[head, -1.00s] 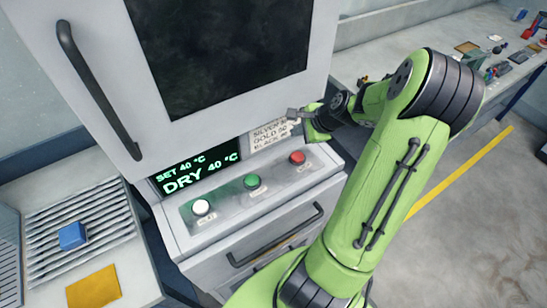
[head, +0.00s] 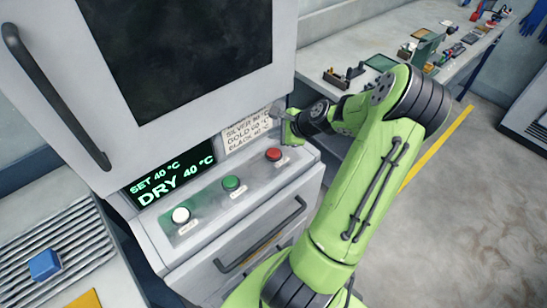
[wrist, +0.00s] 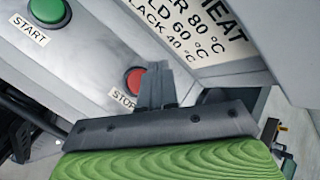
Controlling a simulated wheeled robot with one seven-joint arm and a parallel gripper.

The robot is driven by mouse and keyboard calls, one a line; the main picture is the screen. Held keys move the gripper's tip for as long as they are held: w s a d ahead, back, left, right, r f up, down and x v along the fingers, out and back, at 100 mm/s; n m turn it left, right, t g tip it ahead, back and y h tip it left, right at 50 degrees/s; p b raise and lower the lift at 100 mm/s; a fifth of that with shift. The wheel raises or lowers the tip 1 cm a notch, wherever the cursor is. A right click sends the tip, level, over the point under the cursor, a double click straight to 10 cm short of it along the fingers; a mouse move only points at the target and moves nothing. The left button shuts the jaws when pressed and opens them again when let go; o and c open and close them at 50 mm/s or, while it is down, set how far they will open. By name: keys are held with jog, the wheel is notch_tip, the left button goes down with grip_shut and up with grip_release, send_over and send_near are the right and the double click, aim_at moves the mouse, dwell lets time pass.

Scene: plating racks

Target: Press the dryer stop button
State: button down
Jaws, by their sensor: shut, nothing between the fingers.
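The red stop button (head: 274,154) is at the right end of the dryer's sloped button panel. In the wrist view the red button (wrist: 135,80) has a STOP label (wrist: 123,98) beside it, partly covered by my gripper. My gripper (head: 281,113) is shut and empty, just above and behind the red button in the head view. In the wrist view the closed fingers of my gripper (wrist: 157,72) are right beside the red button; I cannot tell whether they touch it. The dryer display (head: 172,175) reads SET 40 °C, DRY 40 °C.
A green start button (head: 231,183) and a white button (head: 181,215) sit left on the same panel. A temperature label (head: 248,131) is behind my gripper. The dryer door (head: 185,50) rises above. A bench (head: 400,42) with tools stands at the right.

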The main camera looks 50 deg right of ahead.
jog(key=b, duration=0.3)
send_over(276, 154)
notch_tip(276, 154, down, 4)
jog(key=shift+w+f, duration=0.1)
jog(key=shift+f, duration=0.45)
dwell(1.2)
jog(key=shift+f, duration=0.4)
jog(key=shift+f+b, duration=0.35)
jog(key=shift+f, duration=0.15)
dwell(0.5)
jog(key=shift+r+p, duration=0.95)
jog(key=shift+p, duration=0.05)
